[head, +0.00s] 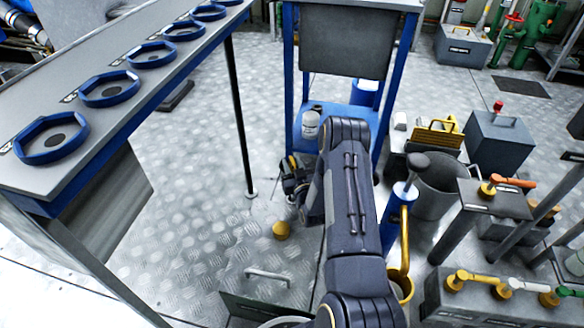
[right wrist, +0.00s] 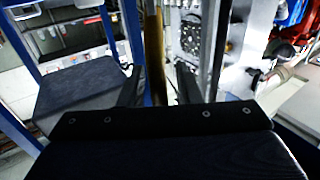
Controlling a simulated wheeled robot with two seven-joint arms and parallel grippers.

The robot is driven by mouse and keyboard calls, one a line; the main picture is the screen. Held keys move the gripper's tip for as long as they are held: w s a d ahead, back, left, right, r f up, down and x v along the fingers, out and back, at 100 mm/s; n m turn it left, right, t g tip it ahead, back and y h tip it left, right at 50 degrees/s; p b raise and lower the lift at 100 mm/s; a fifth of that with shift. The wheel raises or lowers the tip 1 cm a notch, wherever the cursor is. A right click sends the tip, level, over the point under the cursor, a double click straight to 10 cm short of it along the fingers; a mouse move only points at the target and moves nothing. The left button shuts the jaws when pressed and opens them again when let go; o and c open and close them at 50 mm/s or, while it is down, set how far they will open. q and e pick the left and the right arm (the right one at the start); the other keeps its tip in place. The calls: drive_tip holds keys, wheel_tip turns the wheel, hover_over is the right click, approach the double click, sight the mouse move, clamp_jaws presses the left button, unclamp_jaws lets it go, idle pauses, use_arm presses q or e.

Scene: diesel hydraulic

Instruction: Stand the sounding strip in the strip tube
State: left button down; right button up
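A brass-coloured upright strip (right wrist: 154,50), which looks like the sounding strip, shows in the right wrist view between the two dark fingers of my right gripper (right wrist: 159,82). I cannot tell whether the fingers press on it. In the head view my right gripper (head: 291,177) is low beside the blue stand, partly hidden by my forearm; I cannot make out the strip there. A blue upright tube with a pale top (head: 401,194) stands just right of my forearm; it may be the strip tube, but I cannot be sure. My left gripper is not in view.
A blue-framed stand (head: 290,75) with a white bottle (head: 310,125) rises behind the gripper. A brass cap (head: 281,230) sits on the floor plates. A bench with several blue rings (head: 50,138) runs along the left. A grey bin (head: 438,188) and valve blocks crowd the right.

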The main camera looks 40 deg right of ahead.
drive_tip(key=s+a+r+p, duration=0.6)
drive_tip(key=s+a+r, duration=0.3)
drive_tip(key=r, duration=0.3)
drive_tip(key=shift+s+p, duration=0.35)
drive_tip(key=shift+s, duration=0.5)
drive_tip(key=a+r+g+y, duration=0.5)
drive_tip(key=a+r, duration=0.1)
drive_tip(key=r, duration=0.7)
drive_tip(key=s+a+r+n+g+y, duration=0.1)
drive_tip(key=s+a+r+g+y, duration=0.1)
drive_tip(key=s+a, duration=0.35)
drive_tip(key=s+a+r+n+g+y, duration=0.1)
drive_tip(key=s+a+g, duration=0.1)
drive_tip(key=s, duration=0.6)
drive_tip(key=s+a+r+g+y, duration=0.2)
drive_tip(key=s+a, duration=0.2)
drive_tip(key=s, duration=0.3)
wheel_tip(320, 180, up, 35)
drive_tip(key=s+p, duration=0.1)
drive_tip(key=p, duration=3.4)
drive_tip(key=shift+n, duration=0.3)
